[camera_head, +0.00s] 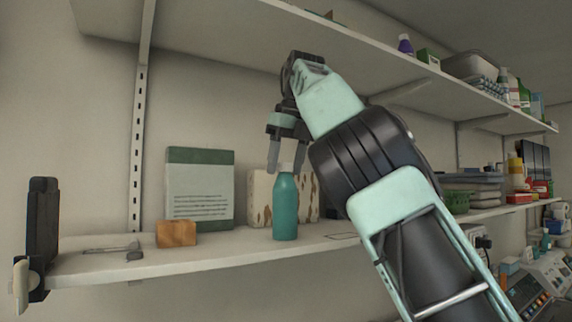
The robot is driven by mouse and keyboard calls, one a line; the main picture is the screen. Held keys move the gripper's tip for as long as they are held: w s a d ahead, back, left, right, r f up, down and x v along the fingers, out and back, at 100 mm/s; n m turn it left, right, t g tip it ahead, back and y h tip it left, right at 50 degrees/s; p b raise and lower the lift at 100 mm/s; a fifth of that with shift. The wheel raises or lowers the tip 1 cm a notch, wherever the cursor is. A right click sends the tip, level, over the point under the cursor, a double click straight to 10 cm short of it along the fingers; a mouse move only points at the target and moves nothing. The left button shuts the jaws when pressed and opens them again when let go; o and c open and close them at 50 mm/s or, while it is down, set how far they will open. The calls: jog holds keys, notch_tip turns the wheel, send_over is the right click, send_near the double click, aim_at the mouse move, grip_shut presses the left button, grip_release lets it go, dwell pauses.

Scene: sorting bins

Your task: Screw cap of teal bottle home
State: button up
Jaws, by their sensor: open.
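The teal bottle (285,209) stands upright on the middle shelf, near its front edge. A pale cap (287,168) shows at its top, partly hidden by a finger; I cannot tell how far it is screwed on. My gripper (286,167) points down right over the bottle, with its fingers spread at the height of the cap, one on the left and one on the right. It is open. I cannot tell whether either finger touches the cap.
Behind the bottle stand a speckled block (260,200) and a green and white box (200,190). A small wooden block (177,234) lies to the left. The upper shelf (230,30) overhangs my arm. Trays (472,188) stand to the right.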

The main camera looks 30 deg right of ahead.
jog(key=n, duration=0.2)
jog(key=n+y+p, duration=0.1)
jog(key=n, duration=0.2)
jog(key=shift+d+r+n+g, duration=0.2)
jog(key=shift+n+g, duration=0.1)
jog(key=shift+g, duration=0.1)
jog(key=shift+a+f+n+y+p, duration=0.15)
jog(key=shift+n+y+p, duration=0.25)
jog(key=shift+n, duration=0.4)
grip_shut()
